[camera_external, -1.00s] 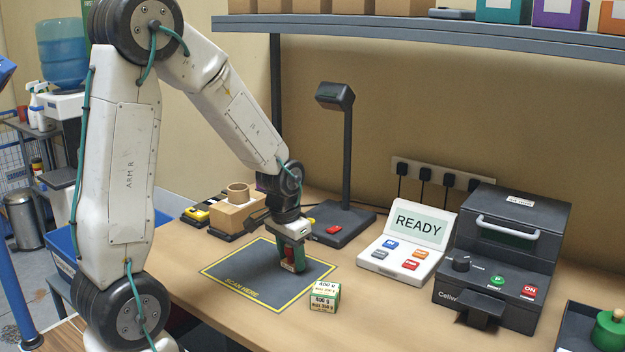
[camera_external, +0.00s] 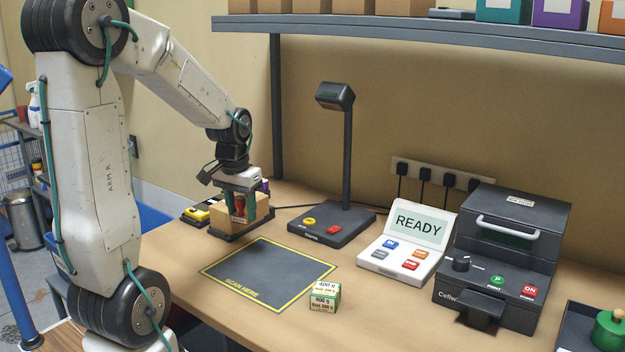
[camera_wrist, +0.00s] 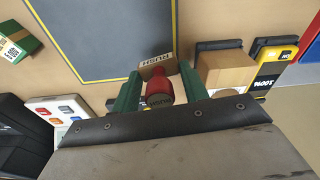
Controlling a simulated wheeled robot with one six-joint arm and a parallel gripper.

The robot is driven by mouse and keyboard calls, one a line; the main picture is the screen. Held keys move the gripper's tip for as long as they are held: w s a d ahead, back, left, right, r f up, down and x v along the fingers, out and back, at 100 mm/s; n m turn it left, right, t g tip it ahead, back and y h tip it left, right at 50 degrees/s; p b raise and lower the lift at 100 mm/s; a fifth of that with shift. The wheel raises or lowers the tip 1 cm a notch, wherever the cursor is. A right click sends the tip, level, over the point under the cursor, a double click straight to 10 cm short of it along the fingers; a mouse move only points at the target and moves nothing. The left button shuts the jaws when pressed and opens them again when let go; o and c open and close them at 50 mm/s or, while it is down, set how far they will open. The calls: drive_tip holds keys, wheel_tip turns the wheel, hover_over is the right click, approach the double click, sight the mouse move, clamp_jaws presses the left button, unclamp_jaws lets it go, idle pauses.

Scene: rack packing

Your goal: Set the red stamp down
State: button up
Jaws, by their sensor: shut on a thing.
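The red stamp (camera_external: 239,204) is held upright between the green fingers of my gripper (camera_external: 242,214) in the external view. In the wrist view the stamp's red handle (camera_wrist: 159,92) sits between the two fingertips (camera_wrist: 160,76), with a tan block marked with lettering at its far end. My gripper is shut on it, in front of the cardboard box at the back left of the bench. I cannot tell whether the stamp's base touches anything below.
The yellow-edged scan mat (camera_external: 268,276) is empty. A small green-and-white carton (camera_external: 325,297) lies at its right corner. The cardboard box (camera_wrist: 226,76) is close beside my gripper. A black lamp base (camera_external: 331,229), a READY panel (camera_external: 404,245) and a black machine (camera_external: 505,255) stand further right.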

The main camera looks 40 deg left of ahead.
drive_tip(key=n, duration=0.2)
hover_over(221, 253)
drive_tip(key=f, duration=0.4)
drive_tip(key=shift+s+f, duration=0.25)
drive_tip(key=shift+s, duration=0.05)
drive_tip(key=shift+f, duration=2.35)
drive_tip(key=shift+f, duration=0.1)
drive_tip(key=o, duration=1)
